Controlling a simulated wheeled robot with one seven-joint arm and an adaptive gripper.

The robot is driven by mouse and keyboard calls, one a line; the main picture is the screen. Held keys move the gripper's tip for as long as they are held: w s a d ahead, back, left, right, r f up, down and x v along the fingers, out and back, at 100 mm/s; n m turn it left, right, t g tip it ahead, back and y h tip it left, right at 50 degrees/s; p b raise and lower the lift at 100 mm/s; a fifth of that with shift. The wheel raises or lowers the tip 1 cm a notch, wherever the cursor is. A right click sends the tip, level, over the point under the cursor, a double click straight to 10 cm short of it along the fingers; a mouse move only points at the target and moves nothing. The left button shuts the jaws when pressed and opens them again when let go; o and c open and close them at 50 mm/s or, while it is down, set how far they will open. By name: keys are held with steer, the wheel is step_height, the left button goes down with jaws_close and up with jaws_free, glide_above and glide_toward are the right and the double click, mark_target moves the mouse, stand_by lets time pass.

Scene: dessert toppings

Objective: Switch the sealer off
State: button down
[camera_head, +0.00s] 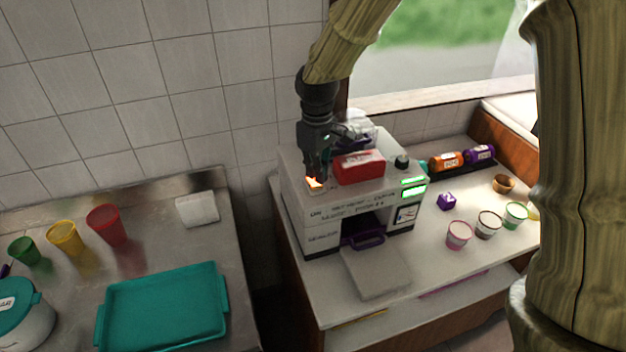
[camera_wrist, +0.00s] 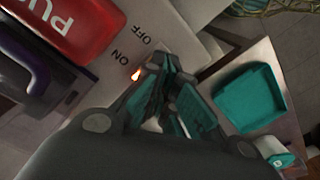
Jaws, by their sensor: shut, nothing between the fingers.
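The sealer (camera_head: 325,215) is a white and black box-shaped machine on the right counter, with a red block (camera_head: 358,167) on top marked with letters. Its green display is lit on the front right. My gripper (camera_head: 315,180) is shut and empty, pointing down at the top left of the sealer. An orange-lit switch glows beside the fingertips. In the wrist view the glow (camera_wrist: 137,75) lies between the ON and OFF labels and my fingers (camera_wrist: 172,85). The red block (camera_wrist: 62,32) is at the upper left there. The fingers partly hide the switch, so its position and any contact cannot be told.
The left counter holds a teal tray (camera_head: 165,310), coloured cups (camera_head: 106,225) and a white block (camera_head: 196,209). A dark gap separates the counters.

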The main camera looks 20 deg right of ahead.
mark_target(317, 184)
steer(key=shift+s+f+b, duration=0.1)
steer(key=shift+f+b, duration=0.3)
steer(key=shift+f, duration=0.75)
stand_by(0.9)
steer(key=shift+r+p, duration=2.95)
steer(key=shift+r, duration=0.55)
